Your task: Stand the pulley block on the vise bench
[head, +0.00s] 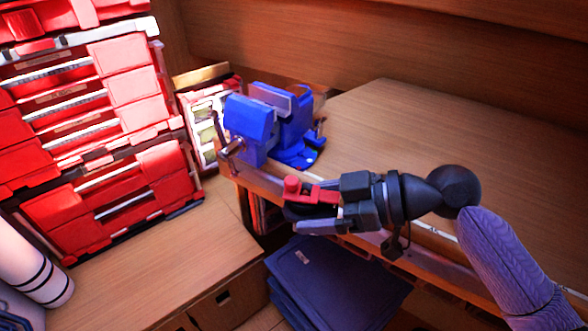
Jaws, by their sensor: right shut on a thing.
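My right gripper (305,208) reaches in from the right and is shut on a small red and black thing, which looks like the pulley block (312,191). The fingers hide part of it. In the picture, it overlaps the front edge of the vise bench (430,145); I cannot tell its height above the top. The bench has a wooden top with a blue vise (252,120) at its left corner, up and left of the gripper. My left gripper is out of view.
Red stacked drawer cases (130,105) stand at the left. A lower wooden surface (150,265) lies in front of them, with a white roll (28,262) at its left. Dark blue folded items (335,285) lie below the bench edge. The bench top right of the vise is clear.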

